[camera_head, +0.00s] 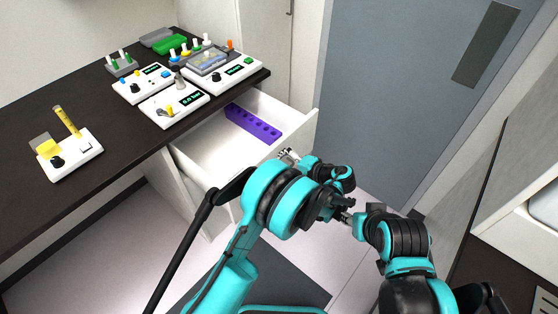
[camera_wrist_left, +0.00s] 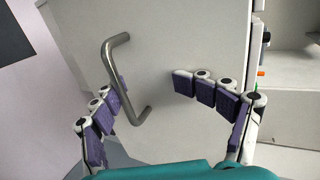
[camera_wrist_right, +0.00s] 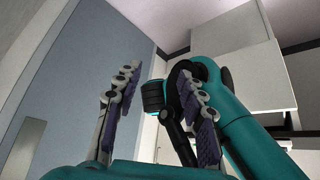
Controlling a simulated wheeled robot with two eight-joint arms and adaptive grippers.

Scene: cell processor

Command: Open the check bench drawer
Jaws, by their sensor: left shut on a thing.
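The check bench drawer (camera_head: 200,165) stands pulled out from under the dark bench top, its white interior showing. My left gripper (camera_head: 288,156) is at the drawer's front, its fingers mostly hidden behind my arm. In the left wrist view, the metal bar handle (camera_wrist_left: 112,52) on the white drawer front (camera_wrist_left: 185,45) lies between the fingers of my left gripper (camera_wrist_left: 150,90), close against the left finger. The gripper is shut on the handle. My right gripper (camera_wrist_right: 160,80) is open and empty, away from the drawer.
A purple rack (camera_head: 252,123) with holes lies inside the drawer. White instruments (camera_head: 172,108), small racks and a green tray stand on the bench top (camera_head: 95,100). A grey-blue door (camera_head: 400,90) is behind. My two arms are close together in front of the drawer.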

